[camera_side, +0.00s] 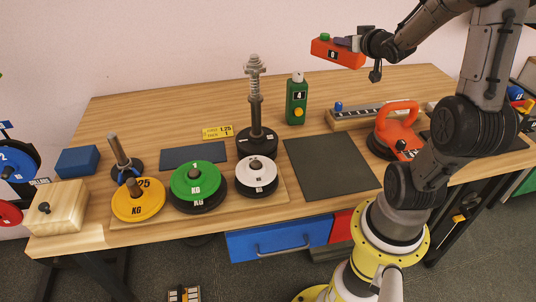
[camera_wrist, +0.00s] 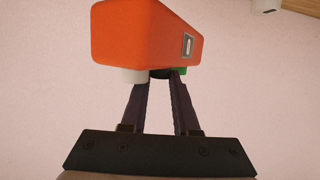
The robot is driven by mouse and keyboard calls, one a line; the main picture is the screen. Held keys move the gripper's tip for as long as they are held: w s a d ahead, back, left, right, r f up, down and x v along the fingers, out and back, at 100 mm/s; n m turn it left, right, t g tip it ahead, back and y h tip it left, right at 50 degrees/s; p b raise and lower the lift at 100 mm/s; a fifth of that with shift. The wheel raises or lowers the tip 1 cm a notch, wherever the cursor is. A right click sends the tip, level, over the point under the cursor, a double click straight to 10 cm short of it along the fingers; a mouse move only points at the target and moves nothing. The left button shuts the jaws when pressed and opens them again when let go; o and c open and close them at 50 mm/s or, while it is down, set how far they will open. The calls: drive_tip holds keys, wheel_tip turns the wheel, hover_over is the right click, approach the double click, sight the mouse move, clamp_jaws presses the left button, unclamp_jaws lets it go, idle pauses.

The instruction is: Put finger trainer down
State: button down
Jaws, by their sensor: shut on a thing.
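The orange block (camera_side: 334,52), which I take as the finger trainer, has a green button and a small label. It is held well above the table near the back wall, lying roughly level. My gripper (camera_side: 352,43) is shut on its right end in the side view. In the wrist view the finger trainer (camera_wrist: 150,32) fills the upper middle, beyond my fingertips (camera_wrist: 161,78). A white part and a green part show at its lower edge there. The exact contact of the fingers is partly hidden.
A green upright device (camera_side: 296,104) stands below on the wooden table (camera_side: 390,82). A dark mat (camera_side: 330,166) is bare. A tall post (camera_side: 255,92), coloured weight plates (camera_side: 197,181) and an orange suction-cup handle (camera_side: 399,128) stand nearby. The back left of the table is clear.

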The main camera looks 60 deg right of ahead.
drive_tip(key=shift+r, duration=0.1)
drive_tip(key=shift+r, duration=0.2)
drive_tip(key=shift+d+r, duration=0.3)
drive_tip(key=shift+r, duration=0.2)
drive_tip(key=shift+s+d+m+g+h, duration=0.35)
drive_tip(key=shift+s+m+g+h, duration=0.25)
drive_tip(key=shift+s+m, duration=0.1)
drive_tip(key=shift+s+a+f+m+g+h, duration=0.15)
drive_tip(key=shift+s+m+g+h, duration=0.1)
drive_tip(key=shift+m+g+h, duration=0.15)
drive_tip(key=shift+s+a+f+m+g+h, duration=0.25)
drive_tip(key=shift+a+f+m+g+h, duration=0.2)
drive_tip(key=shift+a+f, duration=0.2)
drive_tip(key=s+a+f+m+g+h, duration=0.1)
drive_tip(key=s+a+f+g, duration=0.15)
drive_tip(key=a+f, duration=0.3)
drive_tip(key=s+a+f+m+g, duration=0.1)
drive_tip(key=s+a+f+m, duration=0.1)
drive_tip(key=s+a+f, duration=0.4)
drive_tip(key=n+t+y, duration=0.1)
drive_tip(key=n+t, duration=0.2)
drive_tip(key=t, duration=0.1)
hover_over(328, 160)
drive_tip(key=shift+f, duration=4.1)
